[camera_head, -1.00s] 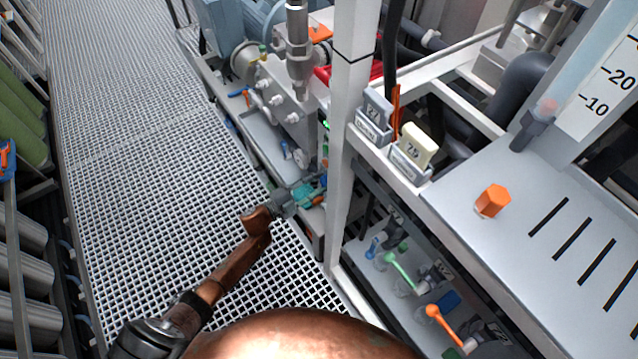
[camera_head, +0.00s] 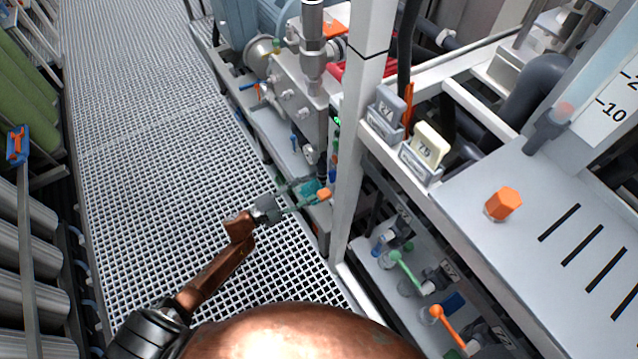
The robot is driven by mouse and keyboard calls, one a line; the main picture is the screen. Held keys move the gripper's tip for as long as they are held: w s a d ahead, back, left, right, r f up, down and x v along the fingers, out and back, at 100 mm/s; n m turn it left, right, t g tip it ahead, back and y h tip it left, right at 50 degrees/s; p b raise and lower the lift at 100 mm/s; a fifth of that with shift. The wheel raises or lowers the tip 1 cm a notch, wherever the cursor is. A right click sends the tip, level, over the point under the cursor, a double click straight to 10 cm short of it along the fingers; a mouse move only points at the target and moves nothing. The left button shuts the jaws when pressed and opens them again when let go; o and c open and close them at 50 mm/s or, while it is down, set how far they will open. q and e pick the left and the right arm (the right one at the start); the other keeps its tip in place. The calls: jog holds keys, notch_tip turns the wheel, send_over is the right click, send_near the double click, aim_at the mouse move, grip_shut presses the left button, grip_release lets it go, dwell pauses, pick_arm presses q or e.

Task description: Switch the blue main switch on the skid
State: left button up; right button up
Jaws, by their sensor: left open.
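A narrow panel with a small green display (camera_head: 337,121) sits on the skid just left of the white post (camera_head: 358,130). Small blue parts (camera_head: 333,173) show below the display, partly hidden by the post. They are too small to tell which is the main switch. My left gripper (camera_head: 303,196) reaches in from the lower left, with teal fingers open and empty. It is below and left of the blue parts, seemingly apart from them. A small orange part (camera_head: 324,194) shows at its fingertips; I cannot tell whether they touch. My right gripper is out of view.
The white post stands close right of the gripper. Valves with green (camera_head: 404,268) and orange (camera_head: 449,326) handles sit low on the right, under a grey panel with an orange knob (camera_head: 503,203). The grating floor (camera_head: 150,130) on the left is clear.

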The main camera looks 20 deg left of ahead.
pick_arm(q)
jog(key=shift+v, duration=1.65)
